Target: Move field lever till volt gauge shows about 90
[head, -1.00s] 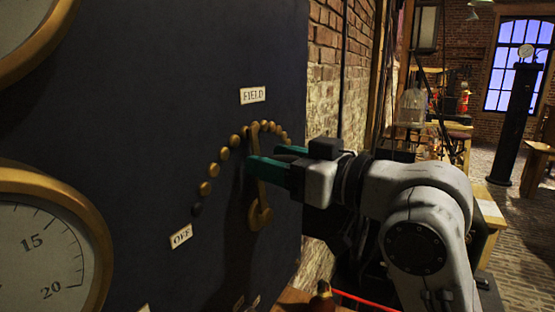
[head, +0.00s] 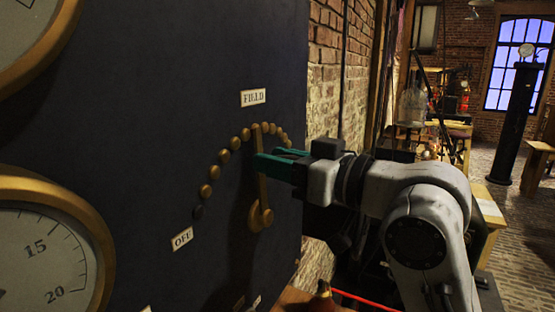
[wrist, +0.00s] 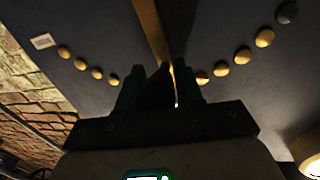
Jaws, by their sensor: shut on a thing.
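The brass field lever (head: 262,192) stands nearly upright on the dark panel, its pivot knob at the bottom and its upper end at the arc of brass contact studs (head: 222,157). My gripper (head: 259,164) is shut on the lever at about mid-length. The wrist view shows the lever (wrist: 150,28) running between the fingers (wrist: 160,88), with studs on both sides. A FIELD label (head: 253,97) is above the arc and an OFF label (head: 182,239) is at its lower left. Two brass-rimmed gauges are cut off at left; the lower (head: 100,235) shows 15 and 20. No needle shows, and I cannot tell which is the volt gauge.
The dark panel (head: 150,130) fills the left, with a brick wall (head: 325,70) beyond its right edge. A red cable (head: 365,299) runs below my arm. A wooden table (head: 487,212) and a dark column (head: 520,120) stand farther right on brick floor.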

